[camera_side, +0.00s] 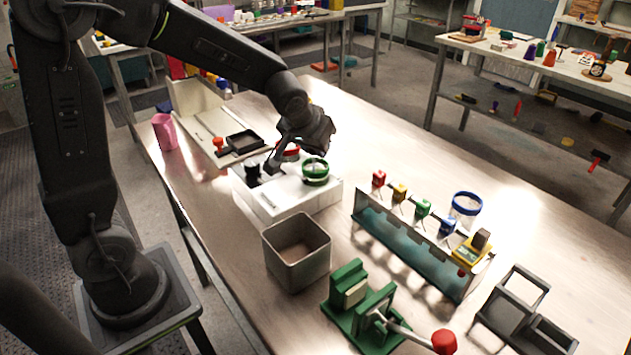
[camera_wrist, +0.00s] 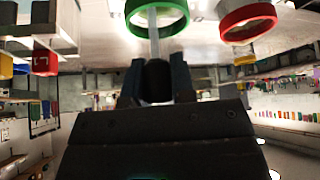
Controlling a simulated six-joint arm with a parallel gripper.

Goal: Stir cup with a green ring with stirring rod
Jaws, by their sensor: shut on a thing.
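The cup with a green ring (camera_side: 315,180) stands in a white block (camera_side: 300,207) on the table. Its ring also shows at the top of the wrist view (camera_wrist: 181,22). My gripper (camera_side: 271,166) is left of this cup in the side view. In the wrist view my gripper (camera_wrist: 155,75) is shut on the dark handle of the stirring rod (camera_wrist: 154,38). The pale rod reaches up to the green ring and overlaps its opening. I cannot tell how deep its tip is, and the side view does not show the rod clearly.
A red-ringed cup (camera_wrist: 248,24) is close beside the green one. Nearby are an empty grey bin (camera_side: 297,252), a rack (camera_side: 412,245) with coloured pieces, a blue-ringed cup (camera_side: 466,208), a green press (camera_side: 362,305) and a pink cup (camera_side: 164,132). The table's far right is clear.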

